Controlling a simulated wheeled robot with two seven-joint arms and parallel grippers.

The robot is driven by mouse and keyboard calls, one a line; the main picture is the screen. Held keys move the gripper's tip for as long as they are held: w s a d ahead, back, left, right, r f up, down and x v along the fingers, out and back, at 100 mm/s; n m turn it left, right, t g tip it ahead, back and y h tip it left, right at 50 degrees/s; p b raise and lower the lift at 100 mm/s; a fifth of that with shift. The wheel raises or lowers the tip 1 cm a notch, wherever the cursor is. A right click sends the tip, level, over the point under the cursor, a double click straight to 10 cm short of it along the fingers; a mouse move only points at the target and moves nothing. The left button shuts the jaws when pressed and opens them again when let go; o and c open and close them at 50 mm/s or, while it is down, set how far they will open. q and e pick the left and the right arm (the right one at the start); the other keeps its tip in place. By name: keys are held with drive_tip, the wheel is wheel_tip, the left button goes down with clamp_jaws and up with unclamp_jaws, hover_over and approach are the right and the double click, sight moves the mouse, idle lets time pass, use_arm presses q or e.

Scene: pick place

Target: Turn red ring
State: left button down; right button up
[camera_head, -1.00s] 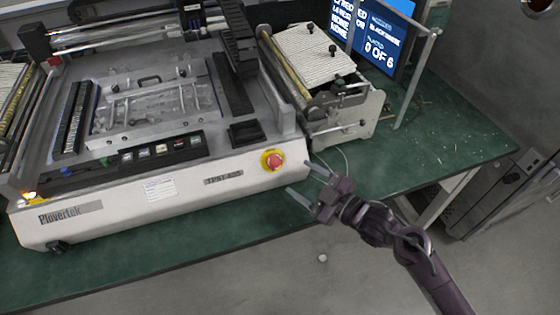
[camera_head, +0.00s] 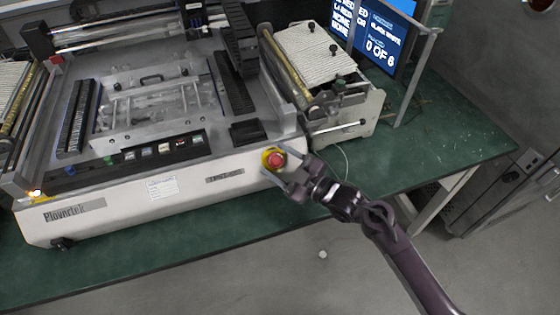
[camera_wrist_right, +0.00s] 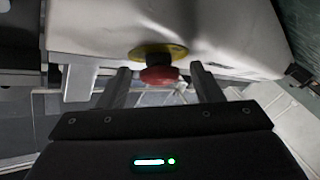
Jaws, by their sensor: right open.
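The red ring (camera_head: 276,159) is a round red knob on a yellow base at the right end of the machine's white front panel. In the right wrist view the red knob (camera_wrist_right: 159,75) sits between the tips of my two fingers, with its yellow base (camera_wrist_right: 158,52) behind it. My right gripper (camera_head: 275,166) is open, with one finger on each side of the knob; it also shows in the right wrist view (camera_wrist_right: 160,85). I cannot tell whether the fingers touch the knob. My left gripper is not in view.
The white machine (camera_head: 110,205) stands on a green table (camera_head: 440,145). A roller unit (camera_head: 345,105) and a metal post (camera_head: 412,80) stand to the right of the knob. A screen (camera_head: 378,35) is behind them.

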drive_tip(key=c, duration=1)
drive_tip(key=m+t, duration=0.1)
drive_tip(key=m, duration=0.1)
drive_tip(key=m+t+h, duration=0.1)
drive_tip(key=m+t, duration=0.1)
drive_tip(key=shift+s+a+f+m+h, duration=0.15)
drive_tip(key=shift+m+h, duration=0.15)
drive_tip(key=m+t+h, duration=0.2)
drive_tip(key=m, duration=0.1)
drive_tip(key=m+t+h, duration=0.2)
drive_tip(key=m+h, duration=0.1)
drive_tip(key=m, duration=0.1)
drive_tip(key=shift+s+a, duration=0.1)
drive_tip(key=shift+a, duration=0.05)
drive_tip(key=shift+m+h, duration=0.3)
